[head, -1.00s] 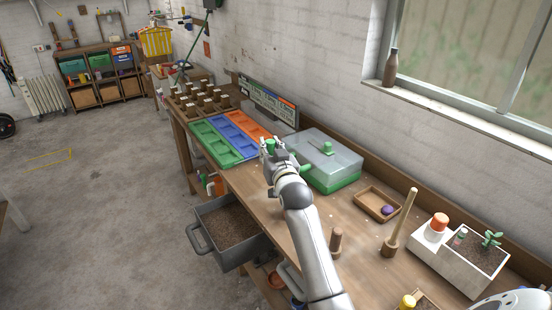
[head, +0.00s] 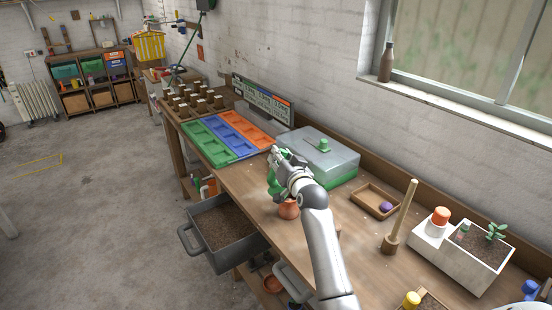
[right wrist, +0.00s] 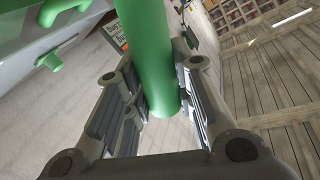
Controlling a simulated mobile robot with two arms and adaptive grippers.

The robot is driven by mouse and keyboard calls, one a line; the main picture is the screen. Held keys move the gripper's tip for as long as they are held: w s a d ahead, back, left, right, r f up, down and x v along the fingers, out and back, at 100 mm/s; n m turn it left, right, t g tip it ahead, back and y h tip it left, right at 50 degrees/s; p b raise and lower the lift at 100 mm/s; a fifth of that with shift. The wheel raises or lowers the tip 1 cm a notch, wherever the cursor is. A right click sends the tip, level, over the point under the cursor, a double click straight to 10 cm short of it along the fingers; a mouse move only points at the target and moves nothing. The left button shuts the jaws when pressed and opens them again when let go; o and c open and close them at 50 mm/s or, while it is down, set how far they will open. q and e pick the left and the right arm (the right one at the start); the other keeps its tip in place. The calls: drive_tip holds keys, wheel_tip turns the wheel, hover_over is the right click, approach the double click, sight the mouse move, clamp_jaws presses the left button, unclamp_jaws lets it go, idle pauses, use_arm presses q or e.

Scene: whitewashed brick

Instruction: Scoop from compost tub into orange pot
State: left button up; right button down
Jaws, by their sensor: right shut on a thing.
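My right gripper (head: 277,163) is shut on the green handle of a scoop; the handle (right wrist: 148,55) runs between its fingers in the right wrist view. The green scoop (head: 274,186) hangs down from the gripper, partly hidden by it, and I cannot see what is in it. The orange pot (head: 288,210) stands on the bench just below the gripper, its top partly covered by the gripper and arm. The grey compost tub (head: 190,240), holding dark brown compost (head: 226,227), is left of the pot at the bench's front edge. My left gripper is not in view.
A green-based box with a clear lid (head: 325,157) stands behind the gripper. Green, blue and orange trays (head: 228,134) lie further back. A wooden tray (head: 374,201), an upright wooden tool (head: 400,220) and a white planter (head: 455,262) stand to the right.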

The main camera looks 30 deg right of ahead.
drive_tip(key=shift+a+r, duration=0.1)
drive_tip(key=shift+r, duration=0.15)
drive_tip(key=shift+f, duration=0.4)
drive_tip(key=shift+r, duration=0.1)
drive_tip(key=shift+d+r, duration=0.1)
drive_tip(key=shift+d, duration=0.15)
drive_tip(key=shift+s+d+r+m+p, duration=0.1)
drive_tip(key=shift+d+r+m+p, duration=0.05)
drive_tip(key=shift+d+m+p, duration=0.8)
drive_tip(key=shift+d+m+y, duration=0.3)
drive_tip(key=shift+d+m, duration=0.25)
drive_tip(key=shift+d, duration=0.05)
